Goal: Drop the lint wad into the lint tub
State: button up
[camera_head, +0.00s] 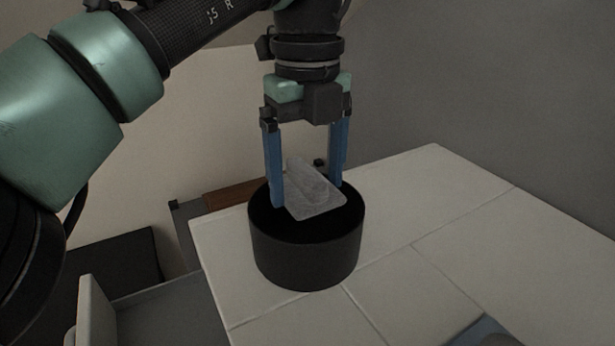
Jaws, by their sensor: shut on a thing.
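The lint wad (318,200) is a pale grey, flattish piece with a raised, rounded upper part. It sits tilted between the two blue fingers of my gripper (307,194), which points down and is shut on it. The lint tub (305,258) is a black, round, open-topped container on the white tiled top. My gripper and the wad are over the tub's opening, with the fingertips around rim height. Whether the wad touches the tub's inside cannot be told. The tub's floor is hidden.
The white tiled top (440,225) is clear to the right of the tub. A blue item (485,332) lies at the bottom edge. An open grey drawer (165,312) is at the lower left, and a brown piece (235,194) shows behind the tub. A grey wall rises behind.

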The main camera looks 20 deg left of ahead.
aim_at(308, 170)
jog(key=shift+f+b, duration=1.55)
jog(key=shift+f, duration=0.1)
jog(key=o, duration=1.1)
notch_tip(308, 170, up, 7)
jog(key=p, duration=0.9)
jog(key=shift+r, duration=0.1)
